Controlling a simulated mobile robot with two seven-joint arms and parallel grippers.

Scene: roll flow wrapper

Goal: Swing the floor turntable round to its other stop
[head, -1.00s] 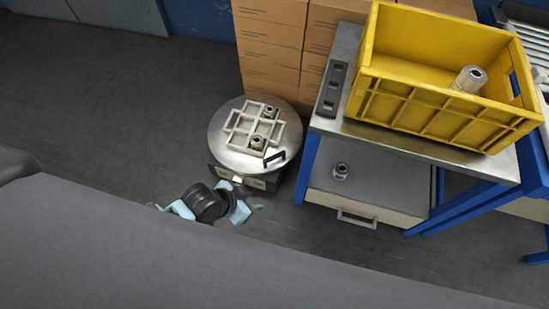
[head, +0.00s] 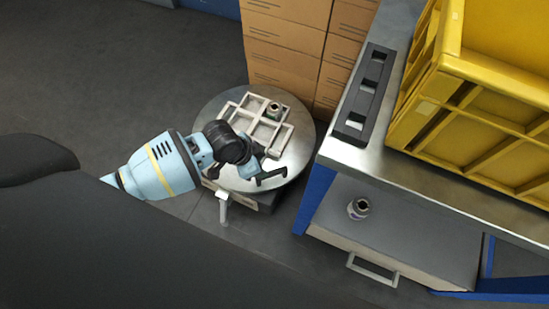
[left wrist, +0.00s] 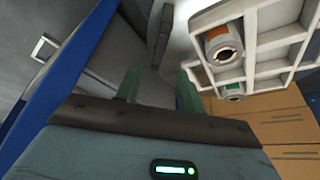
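The floor turntable, a round metal disc (head: 212,112) on a low base, stands on the floor. It carries a white rack (head: 287,133) with a roll (head: 275,111) in it; the left wrist view shows two rolls, one orange-labelled (left wrist: 223,45) and one green-labelled (left wrist: 233,92). A dark handle (head: 273,178) sticks up at the disc's near right edge. My left gripper (head: 254,166) is over the near part of the disc, beside the handle. In the left wrist view its fingers (left wrist: 158,75) are apart, with the handle (left wrist: 161,35) ahead between them, apparently not gripped. My right gripper is out of view.
A metal-topped bench (head: 350,155) with a yellow crate (head: 470,115) and a dark slotted block (head: 364,95) stands close on the right. Below it is a drawer (head: 400,225) with a roll (head: 358,208) on top. Stacked cartons (head: 285,45) stand behind. Floor on the left is clear.

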